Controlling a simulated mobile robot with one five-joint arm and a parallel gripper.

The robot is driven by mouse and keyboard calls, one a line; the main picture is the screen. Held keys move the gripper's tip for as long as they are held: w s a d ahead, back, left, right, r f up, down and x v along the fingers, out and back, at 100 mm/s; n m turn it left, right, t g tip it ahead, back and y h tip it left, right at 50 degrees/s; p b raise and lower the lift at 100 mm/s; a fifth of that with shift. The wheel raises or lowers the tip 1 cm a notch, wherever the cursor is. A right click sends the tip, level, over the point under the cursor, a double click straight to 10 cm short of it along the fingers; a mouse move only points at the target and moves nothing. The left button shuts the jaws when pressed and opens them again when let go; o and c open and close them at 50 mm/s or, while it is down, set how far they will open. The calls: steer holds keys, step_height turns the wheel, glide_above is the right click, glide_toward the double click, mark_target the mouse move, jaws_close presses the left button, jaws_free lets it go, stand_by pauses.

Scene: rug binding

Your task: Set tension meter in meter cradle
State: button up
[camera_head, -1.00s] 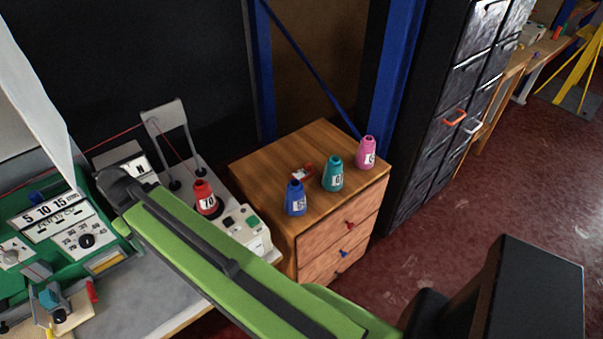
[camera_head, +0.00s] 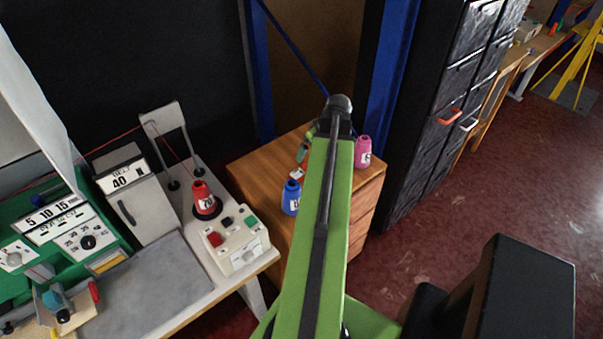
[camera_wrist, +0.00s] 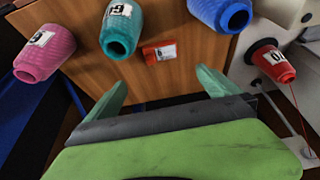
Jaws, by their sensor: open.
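A small red device with a white label, seemingly the tension meter (camera_head: 297,174), lies on the wooden cabinet top. In the wrist view the red device (camera_wrist: 160,52) lies flat just beyond and between my fingertips, apart from them. My gripper (camera_wrist: 160,80) is open and empty above the cabinet top. In the head view my arm hides most of it; one finger shows near the red device. I cannot tell for certain which thing is the meter cradle.
A blue cone (camera_head: 291,198), a pink cone (camera_head: 363,152) and a teal cone (camera_wrist: 121,28) stand around the red device. A red cone (camera_head: 205,202) stands on the machine table beside a button box (camera_head: 236,242). A grey plate (camera_head: 165,285) lies bare. Dark drawers stand right.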

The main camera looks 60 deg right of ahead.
steer(key=b+x, duration=1.1)
steer(key=x, duration=0.1)
steer(key=shift+f, duration=0.3)
steer(key=shift+r, duration=0.1)
steer(key=b+x, duration=0.5)
steer(key=shift+w, duration=0.1)
steer(key=c, duration=1.5)
step_height(320, 180, up, 11)
steer(key=p, duration=1.1)
step_height(320, 180, up, 28)
steer(key=m+h+p, duration=0.1)
steer(key=m+p, duration=0.3)
steer(key=p, duration=2.5)
glide_above(300, 171)
steer(key=shift+s+d+r+g, duration=0.2)
steer(key=shift+s+g, duration=0.2)
steer(key=shift+s, duration=0.05)
